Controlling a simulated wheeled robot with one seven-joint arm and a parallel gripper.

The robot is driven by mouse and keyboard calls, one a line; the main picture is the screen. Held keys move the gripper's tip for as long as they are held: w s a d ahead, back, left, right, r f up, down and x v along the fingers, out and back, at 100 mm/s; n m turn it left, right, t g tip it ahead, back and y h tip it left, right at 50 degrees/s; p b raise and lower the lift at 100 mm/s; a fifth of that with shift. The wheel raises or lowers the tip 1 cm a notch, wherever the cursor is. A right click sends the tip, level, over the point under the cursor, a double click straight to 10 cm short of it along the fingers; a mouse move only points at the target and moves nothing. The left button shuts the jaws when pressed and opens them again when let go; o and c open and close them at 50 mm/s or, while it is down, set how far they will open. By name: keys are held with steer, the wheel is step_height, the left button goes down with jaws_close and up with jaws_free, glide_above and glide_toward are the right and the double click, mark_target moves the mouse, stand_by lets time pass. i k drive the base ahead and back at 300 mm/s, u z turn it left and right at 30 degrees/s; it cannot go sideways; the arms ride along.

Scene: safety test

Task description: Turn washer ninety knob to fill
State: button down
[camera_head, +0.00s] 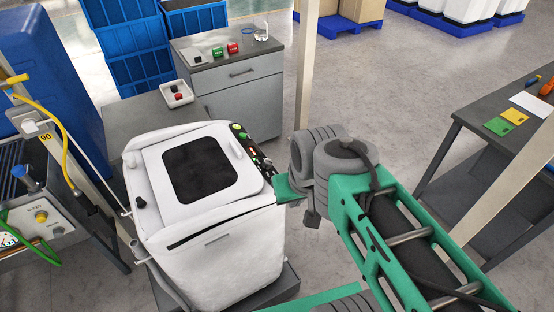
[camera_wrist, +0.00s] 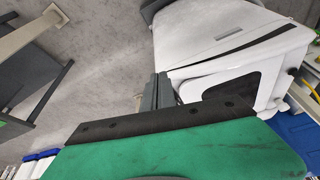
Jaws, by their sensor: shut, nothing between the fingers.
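A white top-loading washer (camera_head: 220,252) with a dark lid window stands at the centre left. Its dark control panel (camera_head: 253,150) runs along the right top edge with small coloured controls, too small to read. A round green-yellow knob (camera_head: 237,128) sits at the panel's far end. A yellow "90" label (camera_head: 46,137) is on the left post, above a grey box with a yellow knob (camera_head: 41,216). Which knob is the washer ninety one I cannot tell. My gripper (camera_wrist: 158,88) is shut and empty, close to the washer, which also shows in the wrist view (camera_wrist: 225,35). Its fingertips are hidden in the head view.
A grey cabinet (camera_head: 240,90) with small coloured boxes and a beaker stands behind the washer. A dark table (camera_head: 480,115) stands at right. A post (camera_head: 306,65) rises behind my arm. Open floor lies between.

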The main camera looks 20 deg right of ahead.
mark_target(268, 163)
steer(key=k, duration=1.3)
steer(key=z, duration=0.55)
steer(key=i, duration=1.6)
steer(key=u, duration=0.75)
steer(key=i, duration=0.25)
steer(key=u, duration=0.3)
